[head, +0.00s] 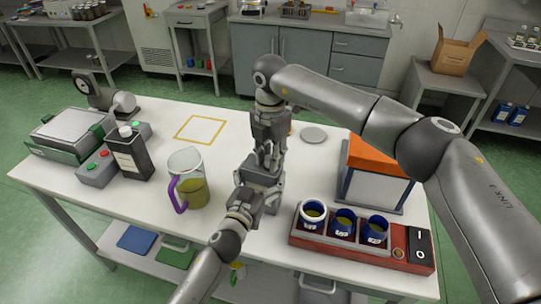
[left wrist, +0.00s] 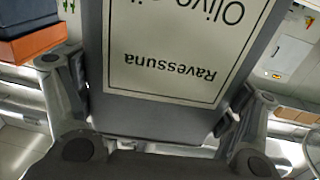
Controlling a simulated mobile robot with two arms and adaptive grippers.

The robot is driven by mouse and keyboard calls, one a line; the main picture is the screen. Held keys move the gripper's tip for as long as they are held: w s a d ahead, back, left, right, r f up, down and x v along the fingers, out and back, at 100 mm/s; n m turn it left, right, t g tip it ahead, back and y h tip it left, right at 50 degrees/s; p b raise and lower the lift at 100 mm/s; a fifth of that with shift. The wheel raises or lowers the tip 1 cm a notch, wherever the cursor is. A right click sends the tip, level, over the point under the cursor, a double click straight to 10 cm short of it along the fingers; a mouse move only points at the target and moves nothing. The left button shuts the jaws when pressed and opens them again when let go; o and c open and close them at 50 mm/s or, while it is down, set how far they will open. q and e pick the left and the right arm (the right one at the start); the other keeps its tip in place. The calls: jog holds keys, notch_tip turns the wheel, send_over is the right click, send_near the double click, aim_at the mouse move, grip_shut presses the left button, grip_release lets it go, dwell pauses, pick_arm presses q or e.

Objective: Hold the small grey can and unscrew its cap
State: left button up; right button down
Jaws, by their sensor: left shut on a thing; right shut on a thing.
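The small grey can (head: 262,172) is mostly hidden between my two grippers near the middle of the table. In the left wrist view the can (left wrist: 152,122) fills the middle, with a pale label reading "Ravessuna" upside down. My left gripper (head: 258,193) comes from the front and is shut on the can's body, one finger on each side. My right gripper (head: 268,158) points down from above and is shut at the can's top. The cap itself is hidden by its fingers.
A jug with purple handle (head: 190,187) stands left of the grippers, a dark labelled can (head: 129,157) farther left. A red rack (head: 340,246) with blue cups and an orange-topped box (head: 376,183) stand right. A yellow outlined square (head: 200,130) and grey disc (head: 313,135) lie behind.

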jog(key=n, duration=0.7)
jog(key=shift+n, duration=0.4)
jog(key=n, duration=0.4)
jog(key=shift+n, duration=0.4)
jog(key=n, duration=0.7)
jog(key=shift+r+n, duration=0.1)
jog(key=shift+n, duration=0.3)
jog(key=n, duration=1)
jog(key=shift+r, duration=0.2)
